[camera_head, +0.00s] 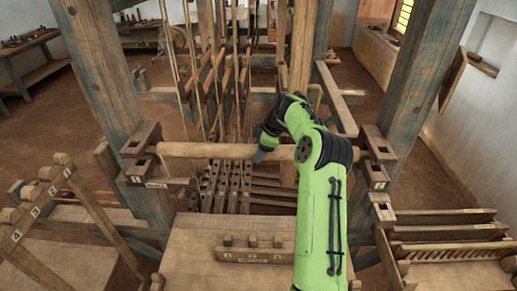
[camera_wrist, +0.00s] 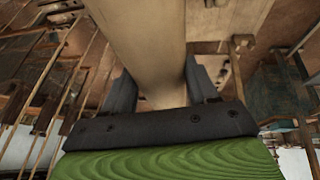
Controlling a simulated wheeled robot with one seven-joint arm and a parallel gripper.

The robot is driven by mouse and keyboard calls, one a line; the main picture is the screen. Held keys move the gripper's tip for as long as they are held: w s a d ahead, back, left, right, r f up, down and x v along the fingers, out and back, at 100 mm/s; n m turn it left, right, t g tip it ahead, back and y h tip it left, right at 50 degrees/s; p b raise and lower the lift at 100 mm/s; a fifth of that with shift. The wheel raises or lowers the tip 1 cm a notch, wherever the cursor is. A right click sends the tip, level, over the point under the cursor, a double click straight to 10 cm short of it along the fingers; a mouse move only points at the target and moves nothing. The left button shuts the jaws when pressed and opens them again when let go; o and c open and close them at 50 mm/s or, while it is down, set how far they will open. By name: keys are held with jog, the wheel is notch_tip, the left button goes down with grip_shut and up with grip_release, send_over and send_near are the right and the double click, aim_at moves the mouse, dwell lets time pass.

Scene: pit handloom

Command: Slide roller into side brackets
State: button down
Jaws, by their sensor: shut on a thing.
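The pale wooden roller (camera_head: 215,150) lies level across the loom between the two side posts. My gripper (camera_head: 261,155) is shut on the roller near its middle. In the wrist view the roller (camera_wrist: 145,40) runs between the two dark fingers (camera_wrist: 160,88). The roller's left end meets the left side bracket (camera_head: 141,138), a wooden block with a slot. Its right part passes behind my green arm and comes out by the right side bracket (camera_head: 377,143). I cannot tell whether either end is seated in its slot.
Lower labelled brackets sit on the left post (camera_head: 137,172) and right post (camera_head: 375,174). Cords and treadle bars (camera_head: 225,185) hang and lie behind the roller. A rack with numbered pegs (camera_head: 45,210) leans at left. A bench board (camera_head: 200,240) is in front.

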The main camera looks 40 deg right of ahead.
jog(key=shift+r, duration=0.1)
jog(key=shift+c, duration=1.1)
grip_release()
jog(key=shift+s, duration=0.1)
jog(key=v, duration=1.5)
jog(key=shift+s+r+p, duration=0.15)
jog(key=shift+r+p, duration=0.2)
